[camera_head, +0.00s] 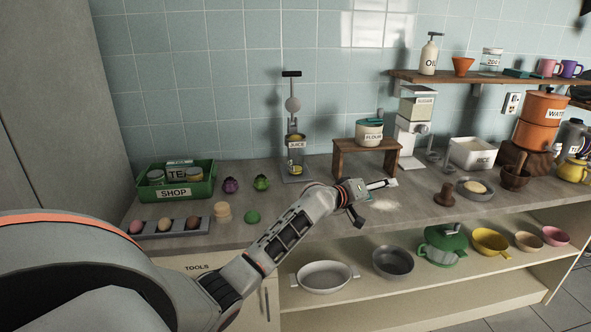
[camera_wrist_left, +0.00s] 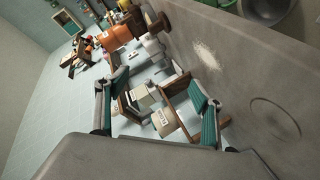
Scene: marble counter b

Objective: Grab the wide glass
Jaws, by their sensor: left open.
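I cannot clearly make out a wide glass in either view. A clear vessel labelled JUICE (camera_head: 296,143) stands under a press near the wall, left of the middle. My left gripper (camera_head: 372,202) is open and empty over the counter, in front of the small wooden stand. In the left wrist view its two teal-padded fingers (camera_wrist_left: 155,112) are spread wide with nothing held between them. A faint round outline (camera_wrist_left: 275,117) shows on the counter there; I cannot tell whether it is a mark or a thing. My right gripper is not in view.
A wooden stand (camera_head: 342,158) bears a flour jar (camera_head: 369,133). A pale powder patch (camera_head: 384,206) lies beside my gripper. A green SHOP crate (camera_head: 176,193) is at the left, and a brown wooden piece (camera_head: 445,195) at the right. Bowls sit on the shelf below.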

